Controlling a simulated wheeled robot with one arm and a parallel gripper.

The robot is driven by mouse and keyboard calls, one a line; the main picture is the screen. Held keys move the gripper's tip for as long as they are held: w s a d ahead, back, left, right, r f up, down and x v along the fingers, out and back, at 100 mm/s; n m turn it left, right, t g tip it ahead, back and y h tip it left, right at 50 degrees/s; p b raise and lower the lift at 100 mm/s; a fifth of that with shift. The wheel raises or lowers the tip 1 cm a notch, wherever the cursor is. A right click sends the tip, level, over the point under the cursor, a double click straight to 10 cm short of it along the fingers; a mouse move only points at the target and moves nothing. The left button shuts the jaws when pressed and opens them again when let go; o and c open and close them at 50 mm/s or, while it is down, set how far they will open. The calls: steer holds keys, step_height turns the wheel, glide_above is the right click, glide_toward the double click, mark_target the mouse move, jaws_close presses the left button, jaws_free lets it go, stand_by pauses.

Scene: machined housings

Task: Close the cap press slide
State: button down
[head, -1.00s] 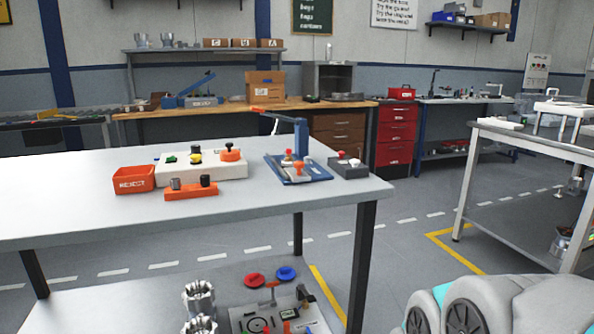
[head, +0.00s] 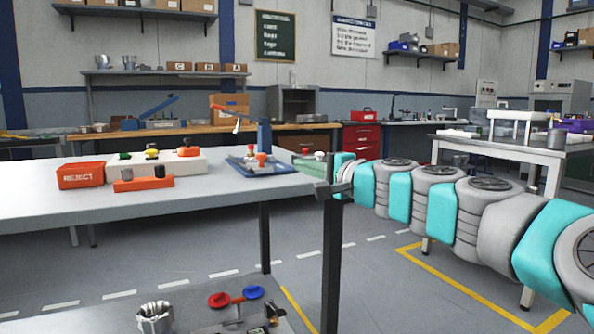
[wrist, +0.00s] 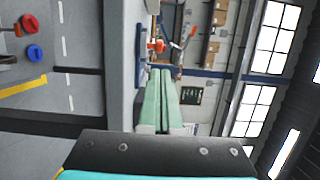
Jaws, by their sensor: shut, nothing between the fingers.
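The cap press (head: 264,138) has a blue column and a raised lever with an orange grip. It stands near the right end of the light table. Its blue base plate (head: 245,168) carries an orange knob (head: 261,158). Blue and orange parts of the press (wrist: 138,55) also show beyond my fingertips in the wrist view. My gripper (head: 298,162) has pale green fingers and is at the table's right end, to the right of the press and apart from it. In the wrist view my gripper (wrist: 160,72) is shut and empty. The slide's position is too small to tell.
On the light table (head: 40,210) stand a red-orange reject bin (head: 81,176), a white block with several knobs (head: 190,165) and an orange holder (head: 143,184). A small unit with red and white knobs (head: 320,155) is partly behind my gripper. The table's front strip is clear.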

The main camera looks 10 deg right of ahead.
mark_target(265, 156)
steer(key=x, duration=1.2)
steer(key=shift+s, duration=0.1)
steer(key=shift+w+a+r, duration=0.1)
steer(key=shift+w+a, duration=0.05)
steer(key=shift+w, duration=0.4)
steer(key=shift+w+d+p+x, duration=0.2)
steer(key=shift+p+x, duration=0.1)
steer(key=shift+x, duration=0.8)
steer(key=shift+w+d+p+x, duration=0.1)
steer(key=shift+d+p+x, duration=0.2)
steer(key=shift+x, duration=0.8)
steer(key=shift+w+d+p+x, duration=0.15)
steer(key=shift+p+x, duration=0.2)
steer(key=shift+x, duration=0.7)
